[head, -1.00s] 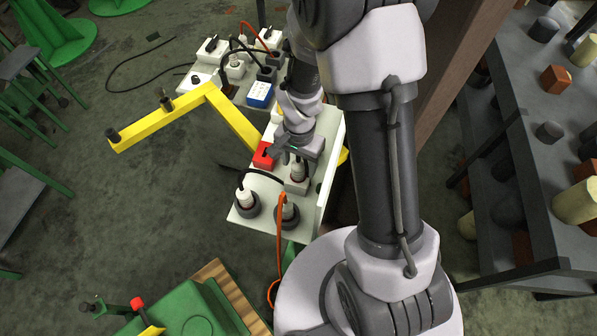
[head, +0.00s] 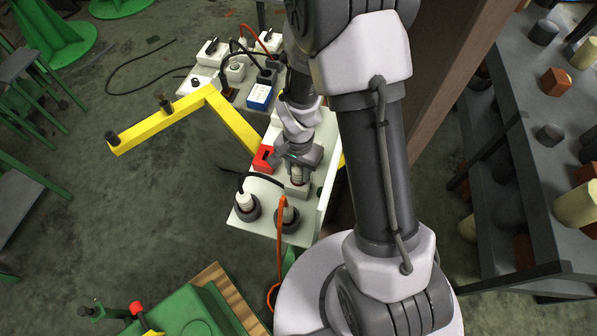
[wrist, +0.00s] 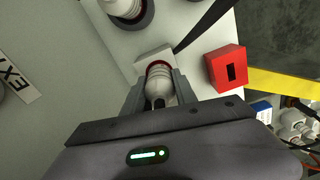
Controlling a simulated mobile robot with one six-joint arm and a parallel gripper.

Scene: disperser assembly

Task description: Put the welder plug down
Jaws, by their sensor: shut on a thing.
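A white welder plug (wrist: 159,80) with a red ring at its end is between the fingers of my gripper (wrist: 157,92) in the wrist view. My gripper is shut on it. The plug's end meets a small white square block (wrist: 151,60) on the white board; I cannot tell whether it is fully seated. In the head view my gripper (head: 297,158) is over the board (head: 262,222) and partly covers the plug (head: 297,176).
A red block (head: 262,158) and a yellow bar (head: 160,117) lie to the left. Cables cross nearby.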

